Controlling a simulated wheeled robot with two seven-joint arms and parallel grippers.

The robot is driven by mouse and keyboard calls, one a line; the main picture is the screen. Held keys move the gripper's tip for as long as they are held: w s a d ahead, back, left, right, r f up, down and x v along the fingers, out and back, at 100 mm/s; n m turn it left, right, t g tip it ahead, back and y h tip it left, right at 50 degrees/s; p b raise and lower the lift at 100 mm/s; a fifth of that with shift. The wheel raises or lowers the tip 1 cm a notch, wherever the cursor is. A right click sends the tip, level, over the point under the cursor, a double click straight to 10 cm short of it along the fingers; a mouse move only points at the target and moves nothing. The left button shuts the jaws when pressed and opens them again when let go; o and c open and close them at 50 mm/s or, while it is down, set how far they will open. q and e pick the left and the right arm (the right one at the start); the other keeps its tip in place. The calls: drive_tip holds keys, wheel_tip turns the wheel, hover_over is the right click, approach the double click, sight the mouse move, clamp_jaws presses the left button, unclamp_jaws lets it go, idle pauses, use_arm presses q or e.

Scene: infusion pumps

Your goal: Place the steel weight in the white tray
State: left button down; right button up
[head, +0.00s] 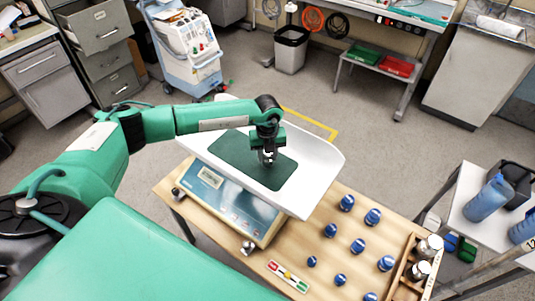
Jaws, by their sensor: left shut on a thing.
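The white tray (318,150) is a wide curved pan on top of a scale with a blue front panel (232,200). A dark green mat (237,150) lies in it. My left gripper (267,158) points down over the mat, near the middle of the tray. It is shut on a small shiny thing that looks like the steel weight (267,157). The gripper hides most of it, and I cannot tell whether it touches the mat. My right gripper is not in view.
The scale stands on a wooden table (330,205). Several blue-capped pieces (358,245) stand to its right, beside a wooden rack (405,275) with metal-topped bottles (430,246). A small level-like bar (288,277) lies in front. A side table with blue bottles (488,198) stands at right.

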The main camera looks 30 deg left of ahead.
use_arm(q)
drive_tip(key=shift+f, duration=0.1)
drive_tip(key=c, duration=1)
unclamp_jaws()
drive_tip(key=shift+o, duration=0.2)
drive_tip(key=shift+r, duration=0.4)
wheel_tip(320, 180, up, 12)
drive_tip(key=b, duration=0.4)
drive_tip(key=shift+f, duration=0.2)
